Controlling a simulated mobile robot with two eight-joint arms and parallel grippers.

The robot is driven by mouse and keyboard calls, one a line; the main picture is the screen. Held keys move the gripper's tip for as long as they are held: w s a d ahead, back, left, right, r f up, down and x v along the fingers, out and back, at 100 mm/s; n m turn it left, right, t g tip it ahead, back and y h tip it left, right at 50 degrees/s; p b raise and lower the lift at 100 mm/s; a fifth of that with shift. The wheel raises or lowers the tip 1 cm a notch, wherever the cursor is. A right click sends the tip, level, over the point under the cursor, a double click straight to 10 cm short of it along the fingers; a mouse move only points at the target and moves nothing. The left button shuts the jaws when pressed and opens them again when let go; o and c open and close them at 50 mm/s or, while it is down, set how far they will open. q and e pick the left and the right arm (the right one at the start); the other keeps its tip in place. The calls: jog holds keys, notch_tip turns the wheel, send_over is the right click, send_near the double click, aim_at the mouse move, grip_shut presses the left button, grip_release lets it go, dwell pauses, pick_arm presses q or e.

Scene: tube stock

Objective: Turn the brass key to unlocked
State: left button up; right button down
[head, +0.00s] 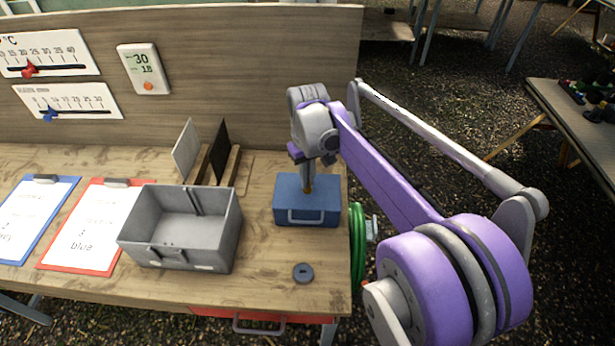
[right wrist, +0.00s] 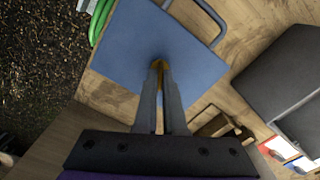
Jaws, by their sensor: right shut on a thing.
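A blue box (head: 290,209) with a grey handle on its front stands near the right end of the wooden table. The brass key (head: 308,188) shows as a small golden piece at the top of the box. My right gripper (head: 308,184) points down over the box and is shut on the key. In the right wrist view the gripper's fingertips (right wrist: 159,70) close around the brass key (right wrist: 160,77) above the blue lid (right wrist: 160,40). The fingers hide most of the key, so I cannot tell its turn angle. My left gripper is not in view.
An open grey bin (head: 180,262) stands left of the box. A dark round disc (head: 303,273) lies in front of it. Red (head: 60,262) and blue clipboards lie at left. A green hose coil (head: 357,245) hangs at the table's right edge. A panel (head: 240,60) stands behind.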

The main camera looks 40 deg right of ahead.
jog(key=m, duration=0.5)
jog(key=shift+m, duration=0.4)
dwell(0.4)
jog(key=c, duration=1)
grip_release()
jog(key=shift+r, duration=0.1)
notch_tip(320, 180, up, 11)
jog(key=shift+p, duration=0.4)
jog(key=shift+a+f, duration=0.1)
jog(key=shift+f, duration=0.1)
